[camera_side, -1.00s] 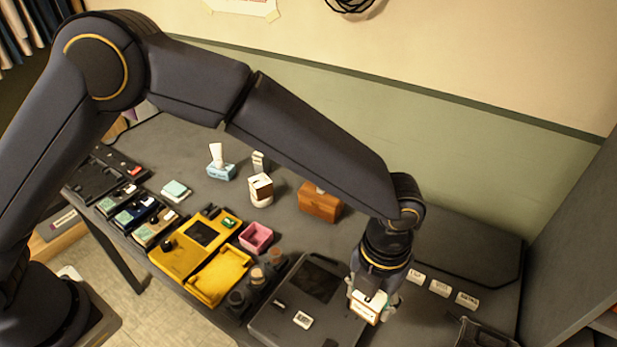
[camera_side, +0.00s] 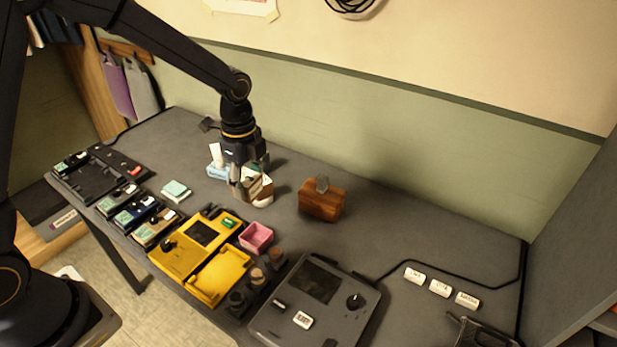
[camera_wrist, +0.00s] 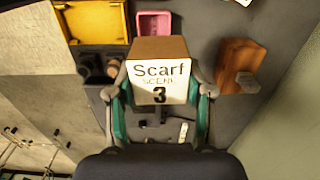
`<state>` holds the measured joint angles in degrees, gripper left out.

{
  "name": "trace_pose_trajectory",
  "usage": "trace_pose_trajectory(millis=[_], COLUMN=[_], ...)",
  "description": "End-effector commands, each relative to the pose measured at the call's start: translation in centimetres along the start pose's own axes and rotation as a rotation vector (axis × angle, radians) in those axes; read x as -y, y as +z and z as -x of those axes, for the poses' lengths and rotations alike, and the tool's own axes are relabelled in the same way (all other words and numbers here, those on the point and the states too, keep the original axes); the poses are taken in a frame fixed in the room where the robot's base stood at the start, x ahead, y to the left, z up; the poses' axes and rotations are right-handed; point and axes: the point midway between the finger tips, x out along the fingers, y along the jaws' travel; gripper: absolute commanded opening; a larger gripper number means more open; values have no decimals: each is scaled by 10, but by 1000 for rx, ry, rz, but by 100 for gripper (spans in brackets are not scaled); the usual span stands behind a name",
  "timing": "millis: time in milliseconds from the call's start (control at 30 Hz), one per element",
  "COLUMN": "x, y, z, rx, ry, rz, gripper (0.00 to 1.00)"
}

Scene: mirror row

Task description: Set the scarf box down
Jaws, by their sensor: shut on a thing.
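The scarf box (camera_wrist: 160,82) is a small box with a white face reading "Scarf SCENE 3" and a tan-brown top. My gripper (camera_wrist: 160,95) is shut on it, one finger at each side, in the wrist view. In the side view my gripper (camera_side: 247,185) hangs over the back left middle of the table, with the box (camera_side: 256,188) between its fingers. It is in front of a white rounded object (camera_side: 264,200), mostly hidden. I cannot tell whether the box touches anything below.
A blue tissue box (camera_side: 216,171) stands just left of my gripper. A wooden box (camera_side: 321,204) stands to the right. The yellow tray (camera_side: 220,275), pink bin (camera_side: 256,237) and grey console (camera_side: 315,300) lie in front. The table's back right is mostly clear.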

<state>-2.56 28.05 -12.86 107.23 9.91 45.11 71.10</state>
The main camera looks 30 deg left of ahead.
Motion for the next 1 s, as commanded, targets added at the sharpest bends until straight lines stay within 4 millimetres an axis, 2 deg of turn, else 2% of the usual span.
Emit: trace_pose_trajectory(millis=[33,100,200,300,500,700,1000], x=[-3,-9,-18,-27,-35,-33,-33], y=[15,31,48,55,53,52,51], z=[0,-1,-3,-6,-12,-12,-12], rx=[0,0,0,2,3,-1,-1], ry=[1,5,10,17,26,22,22], rz=[144,365,674,947,1332,1501,1518], gripper=[15,15,15,15,15,15,15])
